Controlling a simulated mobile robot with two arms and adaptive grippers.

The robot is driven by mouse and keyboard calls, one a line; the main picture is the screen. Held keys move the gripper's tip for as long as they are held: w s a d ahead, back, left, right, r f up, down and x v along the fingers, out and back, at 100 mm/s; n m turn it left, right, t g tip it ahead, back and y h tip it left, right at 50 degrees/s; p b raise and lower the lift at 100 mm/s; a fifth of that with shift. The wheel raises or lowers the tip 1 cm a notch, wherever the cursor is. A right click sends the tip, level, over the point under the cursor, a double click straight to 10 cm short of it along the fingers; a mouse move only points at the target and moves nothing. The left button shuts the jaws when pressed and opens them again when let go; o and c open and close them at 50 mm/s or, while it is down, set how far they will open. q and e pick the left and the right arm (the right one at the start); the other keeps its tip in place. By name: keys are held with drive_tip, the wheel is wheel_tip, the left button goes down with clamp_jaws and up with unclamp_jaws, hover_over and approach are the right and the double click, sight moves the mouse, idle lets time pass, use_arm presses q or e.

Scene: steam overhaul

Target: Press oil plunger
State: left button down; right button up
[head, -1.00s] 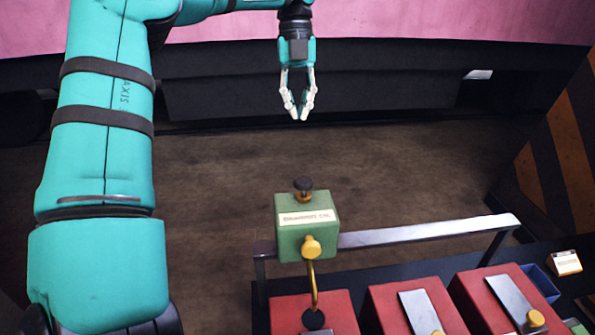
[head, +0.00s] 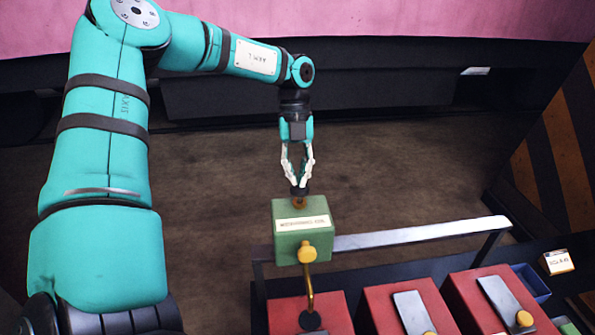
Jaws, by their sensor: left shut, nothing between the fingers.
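A green oil box (head: 301,222) with a white label stands at the centre. Its dark plunger knob (head: 299,190) sits on a short brass stem on top. A yellow knob (head: 307,254) and a brass pipe (head: 310,285) are on its front, the pipe running down to a red block. My left gripper (head: 298,184) points down, shut and empty, its fingertips right at the top of the plunger knob. I cannot tell whether they touch it firmly. My right gripper is not in view.
A metal rail (head: 415,235) runs right from behind the oil box. Several red blocks (head: 395,300) with metal plates stand along the front. A blue bin (head: 531,283) and a small labelled block (head: 557,262) are at right. The floor behind is clear.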

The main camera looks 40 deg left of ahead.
sight(297, 190)
use_arm(q)
drive_tip(key=shift+f, duration=0.4)
drive_tip(key=shift+w+f, duration=0.1)
drive_tip(key=shift+f, duration=0.2)
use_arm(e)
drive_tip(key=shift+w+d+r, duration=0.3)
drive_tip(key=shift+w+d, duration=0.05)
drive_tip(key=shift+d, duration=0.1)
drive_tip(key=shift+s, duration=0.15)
use_arm(q)
drive_tip(key=shift+f, duration=0.1)
wheel_tip(297, 190, down, 3)
drive_tip(key=b, duration=0.3)
drive_tip(key=shift+b, duration=0.35)
drive_tip(key=shift+d+r, duration=0.1)
drive_tip(key=shift+r, duration=0.1)
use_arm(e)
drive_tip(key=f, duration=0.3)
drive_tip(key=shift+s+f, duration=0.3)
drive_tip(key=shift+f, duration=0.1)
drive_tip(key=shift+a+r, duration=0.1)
